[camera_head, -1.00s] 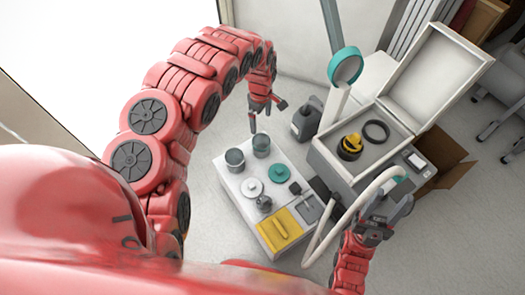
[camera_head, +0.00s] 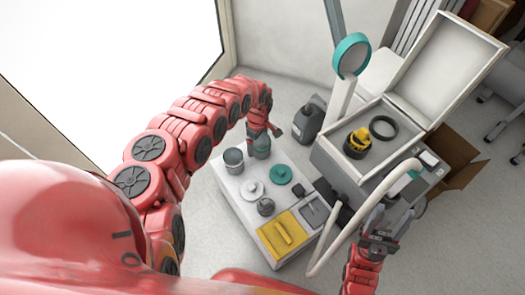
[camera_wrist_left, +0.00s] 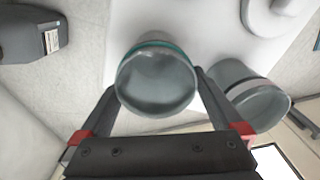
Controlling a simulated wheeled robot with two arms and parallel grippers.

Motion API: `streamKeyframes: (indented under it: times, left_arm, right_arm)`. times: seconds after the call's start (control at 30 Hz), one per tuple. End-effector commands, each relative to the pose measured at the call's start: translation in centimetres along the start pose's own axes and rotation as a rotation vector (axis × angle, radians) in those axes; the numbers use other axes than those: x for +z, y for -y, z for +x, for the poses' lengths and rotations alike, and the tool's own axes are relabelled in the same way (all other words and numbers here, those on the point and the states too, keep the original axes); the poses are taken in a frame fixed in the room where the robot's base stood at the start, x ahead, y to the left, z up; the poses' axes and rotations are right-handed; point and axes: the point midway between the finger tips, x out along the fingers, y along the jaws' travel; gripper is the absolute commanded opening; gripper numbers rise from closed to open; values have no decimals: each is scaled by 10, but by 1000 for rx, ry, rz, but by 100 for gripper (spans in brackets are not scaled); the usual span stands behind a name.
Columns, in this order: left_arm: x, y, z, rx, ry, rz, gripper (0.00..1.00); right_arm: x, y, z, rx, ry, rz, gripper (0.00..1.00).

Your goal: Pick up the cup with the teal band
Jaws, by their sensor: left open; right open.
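The cup with the teal band (camera_wrist_left: 157,80) is a grey, open-topped cup. In the left wrist view it sits between the two fingers of my left gripper (camera_wrist_left: 157,88), which are open on either side of it. In the head view the cup (camera_head: 262,148) stands on the white table behind the other cup, partly hidden by my left gripper (camera_head: 263,134). A second grey cup with a pale band (camera_wrist_left: 258,92) stands beside it, close to one finger; it also shows in the head view (camera_head: 233,160). My right gripper (camera_head: 383,228) is open and empty at the right.
The white table (camera_head: 230,186) also holds a white lid (camera_head: 253,188), a teal lid (camera_head: 281,174), a small dark pot (camera_head: 266,207) and a yellow tray (camera_head: 282,234). A dark bottle (camera_head: 309,121) stands beyond it. An open case (camera_head: 345,158) stands to the right.

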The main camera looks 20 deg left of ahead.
Motion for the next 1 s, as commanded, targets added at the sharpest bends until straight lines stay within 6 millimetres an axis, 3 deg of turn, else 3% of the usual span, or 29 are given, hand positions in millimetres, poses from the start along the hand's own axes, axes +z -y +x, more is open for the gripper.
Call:
streamKeyframes:
  times: [0.03, 0.07, 0.33, 0.7, 1.0]
  left_arm:
    - [3, -1, 18, -1, 4, 3, 100]
    - [3, -1, 21, -1, 4, 4, 100]
    - [2, -4, 20, 1, 3, 7, 100]
    - [3, -4, 20, 0, 4, 7, 33]
    - [2, -3, 16, -1, 3, 7, 30]
  right_arm:
    - [0, 2, -13, -10, -7, -2, 50]
    - [0, 2, -15, -13, -11, -3, 50]
    - [-2, 1, -13, -20, -19, -6, 50]
    - [-2, 1, -13, -20, -19, -6, 50]
    - [-2, 1, -10, -17, -17, -5, 50]
